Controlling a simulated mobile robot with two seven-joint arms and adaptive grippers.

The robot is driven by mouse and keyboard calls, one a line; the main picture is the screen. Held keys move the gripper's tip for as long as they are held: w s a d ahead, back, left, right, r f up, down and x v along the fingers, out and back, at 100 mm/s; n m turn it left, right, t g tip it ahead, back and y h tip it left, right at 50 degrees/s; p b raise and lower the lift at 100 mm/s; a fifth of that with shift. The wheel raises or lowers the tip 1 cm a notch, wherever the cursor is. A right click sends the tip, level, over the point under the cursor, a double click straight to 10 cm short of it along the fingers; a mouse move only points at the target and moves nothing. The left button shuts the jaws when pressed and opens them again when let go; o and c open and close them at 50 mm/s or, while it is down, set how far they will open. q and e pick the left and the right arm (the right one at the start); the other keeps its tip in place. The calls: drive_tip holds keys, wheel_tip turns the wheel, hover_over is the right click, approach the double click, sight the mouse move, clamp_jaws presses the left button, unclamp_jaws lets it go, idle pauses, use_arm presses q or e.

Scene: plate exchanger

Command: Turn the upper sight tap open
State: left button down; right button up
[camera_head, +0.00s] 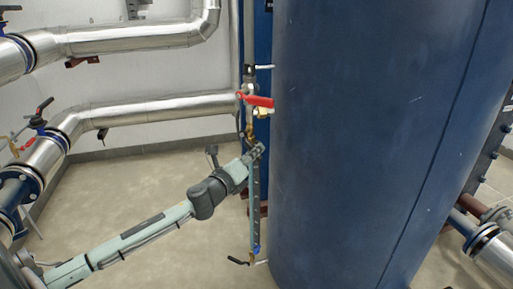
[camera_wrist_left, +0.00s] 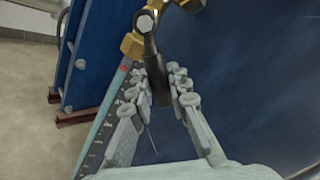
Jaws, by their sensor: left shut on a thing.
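The upper sight tap is a brass fitting (camera_wrist_left: 132,45) with a black lever (camera_wrist_left: 152,62), at the top of the sight gauge in the left wrist view. The lever runs from its bolt toward my gripper. My left gripper (camera_wrist_left: 160,78) is shut on this lever, with one finger on each side of it. In the head view my left gripper (camera_head: 258,150) is at the top of the sight gauge (camera_head: 256,205) and hides most of the tap. The gauge scale (camera_wrist_left: 98,138) shows beside the left finger. My right gripper is not in view.
A large blue tank (camera_head: 370,140) stands close on the right. A red-handled valve (camera_head: 258,101) sits just above my gripper. A lower tap with a black lever (camera_head: 238,261) is at the gauge's foot. Silver pipes (camera_head: 150,110) run along the left wall. The floor (camera_head: 120,190) is open.

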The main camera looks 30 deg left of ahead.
use_arm(q)
drive_tip(key=shift+s+a+f+m+p, duration=0.1)
drive_tip(key=shift+a+f+m+p, duration=0.15)
drive_tip(key=shift+a+m, duration=0.85)
drive_tip(key=shift+a+f+m+p, duration=0.2)
drive_tip(key=shift+a+f+m, duration=0.1)
drive_tip(key=shift+m, duration=1.55)
drive_tip(key=shift+s+a+f+m+p, duration=0.1)
drive_tip(key=shift+a+f+m+p, duration=0.15)
drive_tip(key=shift+a+m, duration=0.85)
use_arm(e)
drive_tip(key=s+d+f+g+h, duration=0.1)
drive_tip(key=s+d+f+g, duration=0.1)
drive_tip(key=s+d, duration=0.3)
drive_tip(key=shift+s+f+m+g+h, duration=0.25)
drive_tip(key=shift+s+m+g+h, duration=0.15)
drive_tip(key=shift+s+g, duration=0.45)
use_arm(q)
drive_tip(key=shift+d+m, duration=0.35)
drive_tip(key=shift+m, duration=0.1)
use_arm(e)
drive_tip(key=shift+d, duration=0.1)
use_arm(q)
drive_tip(key=c, duration=1.4)
unclamp_jaws()
drive_tip(key=s, duration=0.8)
drive_tip(key=s+d, duration=0.1)
drive_tip(key=s, duration=0.3)
